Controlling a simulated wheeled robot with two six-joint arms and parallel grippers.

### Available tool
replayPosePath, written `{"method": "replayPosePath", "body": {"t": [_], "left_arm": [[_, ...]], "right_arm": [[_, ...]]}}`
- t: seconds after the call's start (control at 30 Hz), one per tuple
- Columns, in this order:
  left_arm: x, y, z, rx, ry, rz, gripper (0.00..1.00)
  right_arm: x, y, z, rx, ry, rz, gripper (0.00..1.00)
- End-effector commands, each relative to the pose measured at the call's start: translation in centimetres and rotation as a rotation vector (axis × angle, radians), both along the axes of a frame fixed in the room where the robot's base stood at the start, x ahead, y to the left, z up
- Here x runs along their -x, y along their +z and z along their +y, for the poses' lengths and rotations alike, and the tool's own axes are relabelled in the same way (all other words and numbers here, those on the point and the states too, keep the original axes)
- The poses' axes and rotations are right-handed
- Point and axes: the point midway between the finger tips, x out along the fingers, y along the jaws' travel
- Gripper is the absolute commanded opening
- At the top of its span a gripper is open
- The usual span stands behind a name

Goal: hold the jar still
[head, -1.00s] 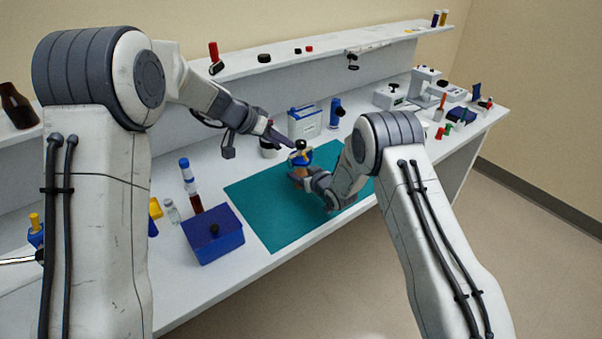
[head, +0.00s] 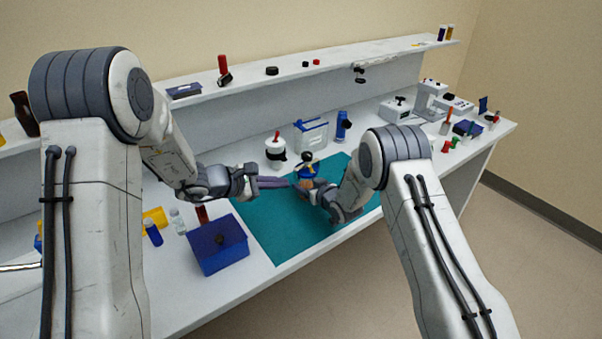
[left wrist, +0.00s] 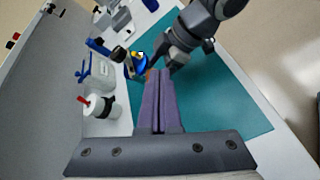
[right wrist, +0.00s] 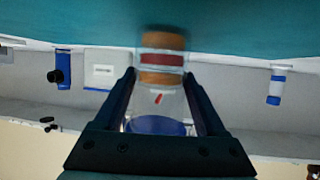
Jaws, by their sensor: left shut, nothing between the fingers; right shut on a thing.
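The jar (right wrist: 163,98) shows in the right wrist view as a clear body with brown and red bands and a blue end. In the head view its blue upper part (head: 307,171), with yellow and black on top, stands over the teal mat (head: 270,225). My right gripper (head: 308,189) is shut on the jar, one finger on each side in the right wrist view. My left gripper (head: 288,183) is shut and empty, its purple fingers (left wrist: 157,105) together and pointing towards the jar from the left. Whether its tips touch the jar I cannot tell.
A white container with a red top (head: 275,150) and a blue-white box (head: 312,134) stand behind. The shelf (head: 290,76) runs along the back. The front of the mat is clear.

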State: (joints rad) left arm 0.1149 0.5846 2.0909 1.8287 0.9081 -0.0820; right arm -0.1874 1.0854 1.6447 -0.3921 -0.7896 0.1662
Motion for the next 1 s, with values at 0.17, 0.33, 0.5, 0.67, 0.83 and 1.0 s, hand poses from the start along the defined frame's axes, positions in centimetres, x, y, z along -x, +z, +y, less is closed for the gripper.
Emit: {"method": "replayPosePath", "body": {"t": [0.17, 0.33, 0.5, 0.67, 0.83, 1.0], "left_arm": [[0.7, -0.7, 1.8, 0.294, 0.295, 0.266, 0.0], [1.0, -1.0, 2.9, 0.441, 0.436, 0.382, 0.0], [1.0, -1.1, 3.1, 0.472, 0.465, 0.407, 0.0], [1.0, -1.0, 3.1, 0.47, 0.463, 0.405, 0.0], [0.7, -1.2, 2.7, 0.468, 0.46, 0.405, 0.0], [-0.9, -2.2, 1.2, 0.467, 0.457, 0.406, 0.0]], "right_arm": [[0.0, 0.1, 0.0, 0.0, 0.0, -0.001, 0.0], [0.0, 0.1, 0.0, -0.001, 0.0, -0.002, 0.0], [0.0, 0.1, 0.0, -0.001, 0.0, -0.002, 0.0], [0.0, 0.1, 0.0, -0.001, 0.0, -0.002, 0.0], [0.0, 0.1, 0.0, -0.001, 0.0, -0.002, 0.0], [0.0, 0.1, 0.0, -0.001, 0.0, -0.002, 0.0]]}}
